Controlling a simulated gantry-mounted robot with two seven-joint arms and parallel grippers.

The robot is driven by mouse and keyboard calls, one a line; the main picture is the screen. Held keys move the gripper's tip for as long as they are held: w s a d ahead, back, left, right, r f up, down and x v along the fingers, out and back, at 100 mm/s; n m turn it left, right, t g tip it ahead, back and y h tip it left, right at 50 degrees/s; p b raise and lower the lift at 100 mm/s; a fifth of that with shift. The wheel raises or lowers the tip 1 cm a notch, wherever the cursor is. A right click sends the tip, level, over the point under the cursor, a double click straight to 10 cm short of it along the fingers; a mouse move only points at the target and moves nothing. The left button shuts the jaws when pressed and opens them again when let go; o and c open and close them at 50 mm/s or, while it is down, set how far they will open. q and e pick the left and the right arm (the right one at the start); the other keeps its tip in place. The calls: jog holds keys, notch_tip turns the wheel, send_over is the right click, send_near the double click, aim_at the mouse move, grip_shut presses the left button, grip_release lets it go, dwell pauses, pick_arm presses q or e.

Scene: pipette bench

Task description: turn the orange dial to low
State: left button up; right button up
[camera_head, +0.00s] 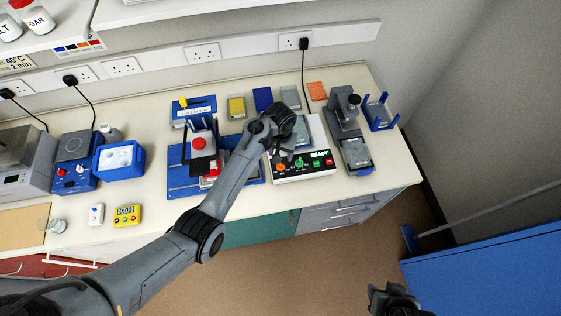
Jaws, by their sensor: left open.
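The orange dial (281,168) is on the left of the front panel of a white device (303,173) near the bench's front edge. A green dial (299,163) is beside it, and a green READY display (320,155) is to the right. My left gripper (286,152) is open, just behind and above the orange dial; I cannot tell whether it touches the dial. The dial's pointer setting is too small to read. My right gripper (392,299) is at the bottom edge, away from the bench, and its jaws are unclear.
A blue device with a red knob (198,143) stands left of the panel, partly behind my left arm. A grey microscope-like instrument (351,137) stands close on the right. Several coloured plates and a blue rack (380,113) are behind.

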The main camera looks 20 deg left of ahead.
aim_at(281, 164)
pick_arm(q)
notch_tip(281, 164, down, 8)
jog(key=shift+r+b, duration=0.15)
jog(key=shift+b, duration=0.15)
jog(key=c, duration=1)
jog(key=shift+c, duration=0.2)
